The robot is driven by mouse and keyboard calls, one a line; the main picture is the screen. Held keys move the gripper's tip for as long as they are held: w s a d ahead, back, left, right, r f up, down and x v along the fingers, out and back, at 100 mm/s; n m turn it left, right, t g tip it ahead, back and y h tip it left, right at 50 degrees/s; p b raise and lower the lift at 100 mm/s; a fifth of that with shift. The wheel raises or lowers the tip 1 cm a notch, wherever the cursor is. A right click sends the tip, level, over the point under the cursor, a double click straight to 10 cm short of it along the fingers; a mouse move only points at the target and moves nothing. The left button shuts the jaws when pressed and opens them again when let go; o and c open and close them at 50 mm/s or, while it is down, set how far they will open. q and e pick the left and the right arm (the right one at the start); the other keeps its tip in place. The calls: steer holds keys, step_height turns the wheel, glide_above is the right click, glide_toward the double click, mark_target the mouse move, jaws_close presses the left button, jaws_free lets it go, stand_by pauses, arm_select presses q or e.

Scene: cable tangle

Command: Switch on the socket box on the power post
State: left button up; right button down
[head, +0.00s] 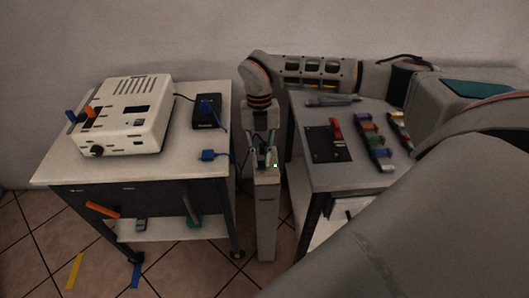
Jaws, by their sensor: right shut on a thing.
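The grey power post (266,222) stands upright on the floor in the gap between two tables. The socket box (265,176) is at its top, and a small green light (275,166) glows there. My right gripper (263,160) points down at the top of the post, with its fingers shut on the top of the socket box; the fingers hide the exact contact and any switch. My left gripper is not in view.
The left table (190,167) holds a white device (125,115), a black box (199,112) and a blue plug (208,155) with a cable running toward the post. The right table (325,178) holds a black panel (327,144) with a red part and several coloured pieces.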

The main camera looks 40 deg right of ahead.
mark_target(261, 161)
steer(key=shift+s+a+r+t+h+p, duration=0.1)
steer(key=shift+s+r+t+h+p, duration=0.15)
steer(key=shift+t+h+p, duration=0.65)
steer(key=shift+f+y+p, duration=0.25)
steer(key=shift+y+p, duration=0.15)
steer(key=c, duration=2)
jaws_free()
steer(key=r, duration=1.2)
steer(key=shift+w+d, duration=0.2)
steer(key=shift+w, duration=0.15)
